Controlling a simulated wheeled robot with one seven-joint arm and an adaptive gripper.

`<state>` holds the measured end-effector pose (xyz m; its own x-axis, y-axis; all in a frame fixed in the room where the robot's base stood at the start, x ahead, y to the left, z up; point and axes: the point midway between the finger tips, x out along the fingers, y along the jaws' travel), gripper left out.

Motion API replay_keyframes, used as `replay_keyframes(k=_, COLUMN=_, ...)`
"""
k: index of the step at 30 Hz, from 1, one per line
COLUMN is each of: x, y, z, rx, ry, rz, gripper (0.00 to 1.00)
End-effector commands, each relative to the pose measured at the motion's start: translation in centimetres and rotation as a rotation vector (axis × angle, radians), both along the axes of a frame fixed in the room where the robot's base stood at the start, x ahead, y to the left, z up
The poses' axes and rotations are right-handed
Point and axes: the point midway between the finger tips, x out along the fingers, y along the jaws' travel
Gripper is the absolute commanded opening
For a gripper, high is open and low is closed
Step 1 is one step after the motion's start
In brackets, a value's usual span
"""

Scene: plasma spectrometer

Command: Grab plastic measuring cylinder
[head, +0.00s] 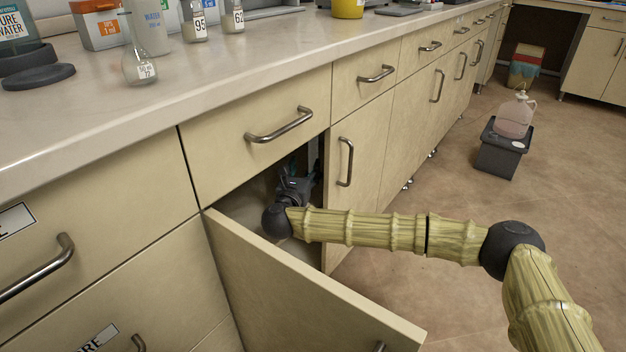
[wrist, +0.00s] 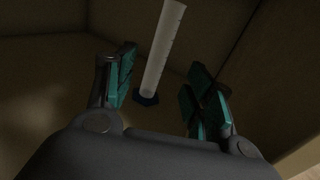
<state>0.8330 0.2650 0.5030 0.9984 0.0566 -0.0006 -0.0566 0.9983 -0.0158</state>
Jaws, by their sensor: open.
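The plastic measuring cylinder (wrist: 163,50) shows in the wrist view inside a dark cabinet. It is a pale, translucent tube with graduation marks and a dark base (wrist: 146,98). My gripper (wrist: 160,72) is open, with teal pads on both fingers. The cylinder appears between the two fingers, nearer the left one, and I cannot tell whether it is level with them or beyond. In the head view my gripper (head: 296,175) reaches into the open cabinet, and the cylinder is hidden there.
The open cabinet door (head: 300,285) stands in front, below my forearm. A drawer front (head: 255,140) and the counter (head: 200,85) lie above the opening. A closed door (head: 355,150) is at its right. Flasks (head: 140,65) and bottles stand on the counter.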

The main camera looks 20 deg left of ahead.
Motion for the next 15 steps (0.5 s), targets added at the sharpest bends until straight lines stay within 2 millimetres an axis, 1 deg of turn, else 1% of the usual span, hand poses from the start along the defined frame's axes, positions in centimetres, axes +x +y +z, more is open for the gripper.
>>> replay_keyframes(k=1, x=0.3, y=-0.2, z=-0.3, rx=0.009, ry=0.000, rz=-0.008, gripper=0.53)
replay_keyframes(k=5, x=1.5, y=-0.3, z=-0.3, rx=0.019, ry=0.000, rz=-0.015, gripper=0.53)
replay_keyframes(k=12, x=4.8, y=-0.1, z=-0.3, rx=0.017, ry=0.000, rz=-0.014, gripper=0.53)
replay_keyframes(k=15, x=5.6, y=0.0, z=-0.2, rx=0.017, ry=0.000, rz=-0.014, gripper=0.53)
